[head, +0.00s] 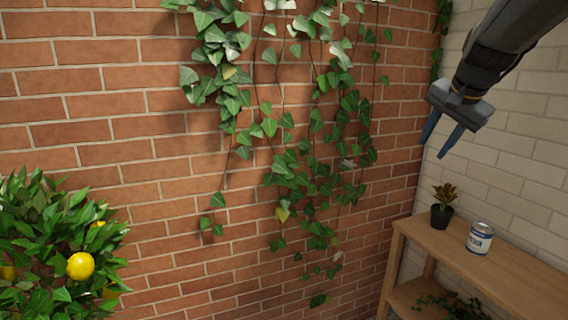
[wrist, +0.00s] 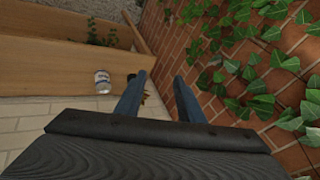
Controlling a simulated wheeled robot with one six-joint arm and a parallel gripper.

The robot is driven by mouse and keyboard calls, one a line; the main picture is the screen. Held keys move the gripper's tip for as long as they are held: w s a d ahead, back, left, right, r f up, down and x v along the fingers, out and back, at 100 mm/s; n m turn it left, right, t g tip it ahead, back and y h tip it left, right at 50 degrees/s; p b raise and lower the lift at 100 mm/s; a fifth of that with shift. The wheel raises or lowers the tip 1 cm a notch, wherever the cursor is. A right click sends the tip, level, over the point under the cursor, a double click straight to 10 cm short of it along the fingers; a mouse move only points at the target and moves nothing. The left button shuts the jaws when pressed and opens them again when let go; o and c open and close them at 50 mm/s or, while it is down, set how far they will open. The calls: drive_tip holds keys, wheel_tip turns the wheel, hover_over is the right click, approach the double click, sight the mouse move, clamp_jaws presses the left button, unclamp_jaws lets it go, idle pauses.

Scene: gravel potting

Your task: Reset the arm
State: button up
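My gripper (head: 440,138) hangs at the upper right of the head view, in front of the white brick wall and above the wooden bench. Its two blue fingers are apart with nothing between them. In the wrist view the fingers (wrist: 158,98) also stand apart and empty, pointing toward the corner by the bench. My dark arm reaches in from the top right corner of the head view.
A wooden bench (head: 505,275) at lower right holds a small potted plant (head: 443,206) and a white-and-blue can (head: 480,238). Ivy (head: 310,130) hangs on the red brick wall (head: 100,115). A lemon bush (head: 50,240) stands at lower left.

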drive_tip(key=s+a+f+n+g+b, duration=0.1)
drive_tip(key=s+a+f+n, duration=0.2)
drive_tip(key=f, duration=0.4)
drive_tip(key=s+a+f+n+g, duration=0.1)
drive_tip(key=s+a+f, duration=0.2)
drive_tip(key=a+f, duration=0.25)
drive_tip(key=s+a+f+n+g+b, duration=0.1)
drive_tip(key=s+a+f+n, duration=0.2)
drive_tip(key=f, duration=0.4)
drive_tip(key=s+a+f+n+g+b, duration=0.1)
drive_tip(key=s+a+f+n+g, duration=0.1)
drive_tip(key=s+a+f+n, duration=0.2)
drive_tip(key=s+a+f, duration=0.3)
drive_tip(key=s+f, duration=0.5)
drive_tip(key=s, duration=0.2)
